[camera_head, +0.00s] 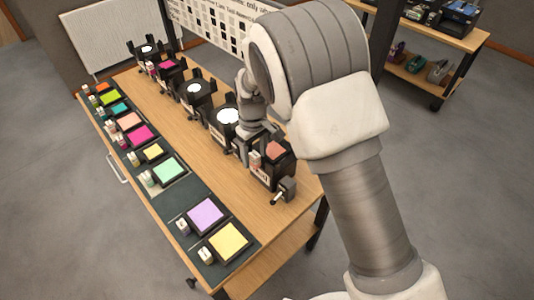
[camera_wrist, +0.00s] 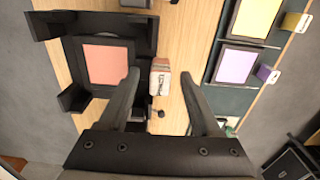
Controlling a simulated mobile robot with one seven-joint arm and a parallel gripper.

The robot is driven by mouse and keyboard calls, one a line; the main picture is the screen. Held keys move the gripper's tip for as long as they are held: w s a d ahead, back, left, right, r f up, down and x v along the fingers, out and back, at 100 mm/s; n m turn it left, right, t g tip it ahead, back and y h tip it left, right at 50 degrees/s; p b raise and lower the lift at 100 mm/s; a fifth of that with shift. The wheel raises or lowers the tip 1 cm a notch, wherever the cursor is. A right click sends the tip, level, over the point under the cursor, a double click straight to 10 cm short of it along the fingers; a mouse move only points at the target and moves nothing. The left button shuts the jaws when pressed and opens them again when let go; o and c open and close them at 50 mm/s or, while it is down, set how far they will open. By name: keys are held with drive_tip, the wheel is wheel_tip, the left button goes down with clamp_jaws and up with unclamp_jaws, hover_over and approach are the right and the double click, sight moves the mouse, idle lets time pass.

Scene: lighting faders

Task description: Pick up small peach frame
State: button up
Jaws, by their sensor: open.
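A peach frame (camera_wrist: 106,63) sits in a black holder (camera_wrist: 143,34) on the table, left of centre in the wrist view. In the head view it shows as a salmon square (camera_head: 276,150) at the near end of the row of holders. A pale grip block (camera_wrist: 160,84) with dark print stands at the frame's side. My gripper (camera_wrist: 160,73) is open, with one finger on each side of this block; I cannot tell whether they touch it. Another peach frame (camera_head: 129,120) lies on the dark mat in the head view. My arm hides part of the holder row.
The dark mat (camera_head: 180,206) carries several coloured frames with grip blocks, including lilac (camera_head: 205,215) and yellow (camera_head: 228,242). More black holders (camera_head: 197,91) stand along the wooden table (camera_head: 265,211). A lettered board (camera_head: 210,22) rises behind. Bare tabletop lies between mat and holders.

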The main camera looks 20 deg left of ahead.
clamp_jaws()
drive_tip(key=shift+r, duration=0.2)
idle(0.3)
drive_tip(key=shift+r, duration=0.3)
drive_tip(key=r, duration=0.3)
drive_tip(key=shift+s+d+r, duration=0.15)
drive_tip(key=shift+s+r, duration=0.15)
drive_tip(key=shift+r, duration=0.1)
drive_tip(key=s+d+r, duration=0.5)
drive_tip(key=s+r, duration=0.1)
drive_tip(key=s, duration=0.3)
drive_tip(key=shift+s+d+r, duration=0.15)
drive_tip(key=shift+s+d, duration=0.05)
drive_tip(key=shift+s, duration=0.1)
